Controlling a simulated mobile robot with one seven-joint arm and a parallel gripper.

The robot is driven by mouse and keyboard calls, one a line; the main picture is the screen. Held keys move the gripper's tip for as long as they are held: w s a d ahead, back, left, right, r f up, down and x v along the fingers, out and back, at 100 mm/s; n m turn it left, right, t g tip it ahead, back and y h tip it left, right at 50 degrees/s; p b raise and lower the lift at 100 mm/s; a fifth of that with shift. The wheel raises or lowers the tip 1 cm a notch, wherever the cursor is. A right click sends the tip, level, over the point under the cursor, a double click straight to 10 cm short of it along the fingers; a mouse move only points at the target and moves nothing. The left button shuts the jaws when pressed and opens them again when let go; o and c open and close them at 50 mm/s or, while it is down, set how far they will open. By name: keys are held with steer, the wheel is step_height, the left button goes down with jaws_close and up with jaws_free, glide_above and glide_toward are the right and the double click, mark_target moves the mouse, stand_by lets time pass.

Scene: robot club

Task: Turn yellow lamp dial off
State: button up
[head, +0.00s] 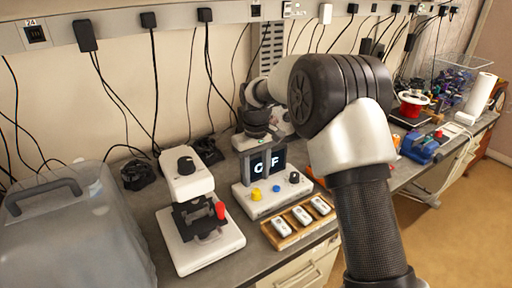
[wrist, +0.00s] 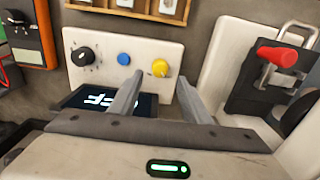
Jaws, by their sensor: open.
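The yellow lamp dial (head: 256,194) is a small round knob at the left front of a white control box (head: 272,203). A blue dial (head: 276,188) and a black dial (head: 294,177) share its face. A dark screen (wrist: 97,101) behind them shows letters like "OFF", partly hidden by my gripper in both views. My gripper (wrist: 160,76) is open and empty. In the wrist view the yellow dial (wrist: 160,68) appears between the fingertips, with the fingers apart from it. In the head view my gripper is above and behind the dial.
A white device with a red knob (head: 221,210) stands just left of the box. A wooden tray with white blocks (head: 281,229) lies in front right. A clear plastic case (head: 70,230) fills the left bench. Cables hang along the wall.

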mark_target(256, 191)
step_height(256, 191, up, 12)
steer(key=shift+p, duration=0.3)
steer(key=shift+r, duration=0.15)
steer(key=s+d+r+m+t+p, duration=0.2)
steer(key=s+d+r+m+t, duration=0.1)
steer(key=s+d+r, duration=0.85)
steer(key=s+d+f+m+t, duration=0.1)
steer(key=s+d+m, duration=0.1)
steer(key=s, duration=0.8)
steer(key=s+d+f+m+t+p, duration=0.1)
steer(key=s+d+m, duration=0.1)
steer(key=s, duration=0.8)
steer(key=shift+d+f+t, duration=0.3)
steer(key=shift+d+f, duration=0.1)
steer(key=shift+d, duration=0.3)
steer(key=shift+o, duration=0.5)
